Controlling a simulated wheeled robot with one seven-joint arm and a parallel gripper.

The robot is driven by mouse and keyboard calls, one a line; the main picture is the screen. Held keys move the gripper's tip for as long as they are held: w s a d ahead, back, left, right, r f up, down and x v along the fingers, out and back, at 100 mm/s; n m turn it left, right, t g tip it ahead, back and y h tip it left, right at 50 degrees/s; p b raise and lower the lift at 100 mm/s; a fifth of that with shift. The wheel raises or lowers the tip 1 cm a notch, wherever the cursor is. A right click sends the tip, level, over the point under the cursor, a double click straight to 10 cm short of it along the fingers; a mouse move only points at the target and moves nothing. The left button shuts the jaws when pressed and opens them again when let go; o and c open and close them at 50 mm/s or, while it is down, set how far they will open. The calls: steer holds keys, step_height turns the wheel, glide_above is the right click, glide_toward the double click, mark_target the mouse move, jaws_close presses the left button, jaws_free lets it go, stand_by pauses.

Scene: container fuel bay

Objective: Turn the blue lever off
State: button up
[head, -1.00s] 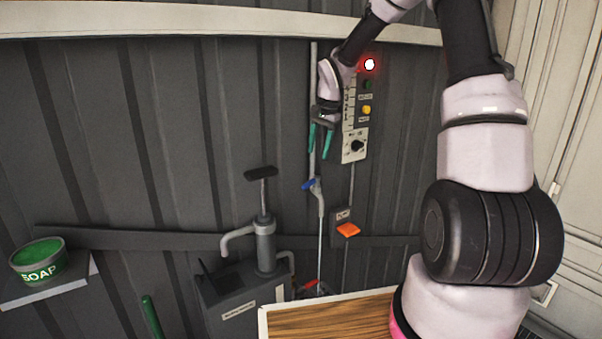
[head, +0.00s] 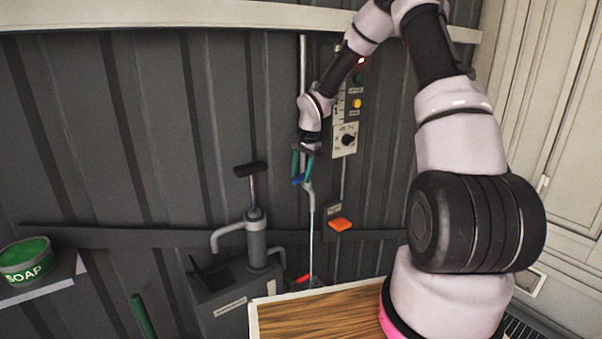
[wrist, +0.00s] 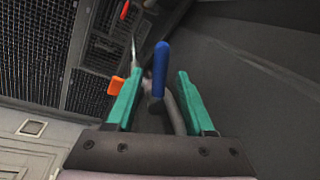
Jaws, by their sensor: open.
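The blue lever (head: 297,181) sits on a thin vertical pipe on the dark ribbed wall. In the wrist view the blue lever (wrist: 160,68) stands between the two green fingers, with a visible gap on each side. My gripper (head: 302,166) is open and points down at the lever from above. The gripper also fills the lower wrist view (wrist: 157,98). In the head view the fingers partly cover the lever, and I cannot tell whether they touch it.
A control panel (head: 345,140) with a knob and buttons is right of my gripper. An orange switch (head: 340,224) is lower right. A red handle (head: 303,279) is low on the pipe. A hand pump (head: 256,240), wooden tabletop (head: 320,315) and soap tub (head: 25,262) stand below.

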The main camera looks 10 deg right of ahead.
jaws_close()
stand_by(1.5)
